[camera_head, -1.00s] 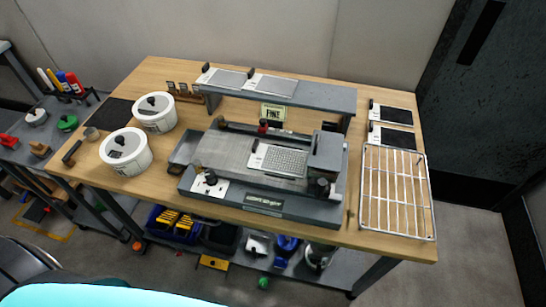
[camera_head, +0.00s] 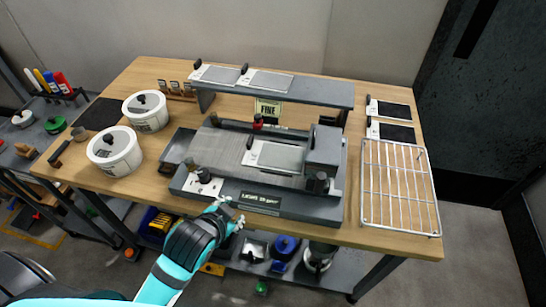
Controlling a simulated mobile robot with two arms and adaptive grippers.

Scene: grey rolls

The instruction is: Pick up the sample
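A flat silver plate (camera_head: 278,156) with a dark knob at its left end lies on the bed of the grey machine (camera_head: 262,202). Similar plates lie on the machine's raised shelf (camera_head: 320,92): a left one (camera_head: 218,75) and a right one (camera_head: 268,81). Two dark-faced plates (camera_head: 393,110) (camera_head: 394,133) lie at the table's right. Which of these is the sample, I cannot tell. My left gripper (camera_head: 229,212) is at the machine's front edge, apart from all the plates. Its fingers are too small to read. My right gripper is not in view.
Two white lidded tubs (camera_head: 146,119) (camera_head: 115,159) stand on the wooden table (camera_head: 150,196) at left. A wire rack (camera_head: 401,221) lies at the right. A block (camera_head: 322,150) stands at the bed's right end. A "FINE" sign (camera_head: 267,108) is under the shelf.

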